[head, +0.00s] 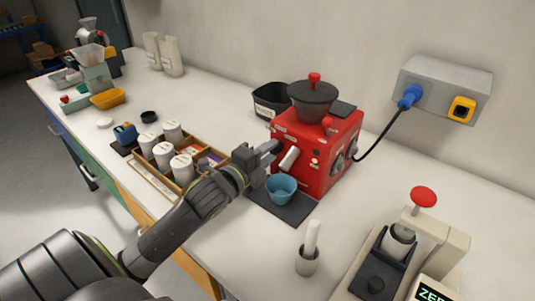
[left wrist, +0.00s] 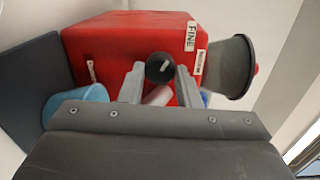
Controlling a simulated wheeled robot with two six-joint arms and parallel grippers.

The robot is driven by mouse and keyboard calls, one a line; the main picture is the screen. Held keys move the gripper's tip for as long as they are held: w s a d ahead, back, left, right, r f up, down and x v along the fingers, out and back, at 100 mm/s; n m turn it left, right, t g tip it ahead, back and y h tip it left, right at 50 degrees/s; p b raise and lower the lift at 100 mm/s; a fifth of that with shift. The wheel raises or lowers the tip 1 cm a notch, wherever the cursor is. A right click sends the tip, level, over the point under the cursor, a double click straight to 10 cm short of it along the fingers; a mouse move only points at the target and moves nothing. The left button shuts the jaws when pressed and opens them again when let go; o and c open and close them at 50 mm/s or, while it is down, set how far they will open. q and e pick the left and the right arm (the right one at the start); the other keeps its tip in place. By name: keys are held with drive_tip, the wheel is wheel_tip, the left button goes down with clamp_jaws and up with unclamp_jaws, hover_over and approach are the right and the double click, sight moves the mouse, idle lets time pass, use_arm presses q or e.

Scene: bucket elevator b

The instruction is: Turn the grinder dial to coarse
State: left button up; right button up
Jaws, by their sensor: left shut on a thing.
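The red grinder (head: 322,172) stands on the bench with a dark hopper (head: 312,98) on top. Its black dial (left wrist: 159,67) with a short white mark shows on the red face in the left wrist view. Labels FINE (left wrist: 191,36) and MEDIUM (left wrist: 200,62) are beside it; no coarse label is readable. The white mark slants; I cannot tell exactly which setting it indicates. My left gripper (head: 272,149) is at this face, its two fingers (left wrist: 159,75) on either side of the dial, shut on it. In the head view the gripper hides the dial. My right gripper is not in view.
A blue cup (head: 281,188) stands on a dark mat below the gripper. A pale spout (head: 289,158) sticks out close to the fingers. A wooden tray (head: 150,178) with several white-lidded jars is to the left. A blue plug (head: 410,97) and cable are at the right.

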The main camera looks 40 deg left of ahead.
use_arm(q)
drive_tip(key=o, duration=0.7)
drive_tip(key=shift+s, duration=0.6)
drive_tip(key=s+a+p, duration=0.1)
drive_tip(key=s+p, duration=0.2)
drive_tip(key=s, duration=1.3)
drive_tip(key=shift+r, duration=0.35)
drive_tip(key=shift+s, duration=0.15)
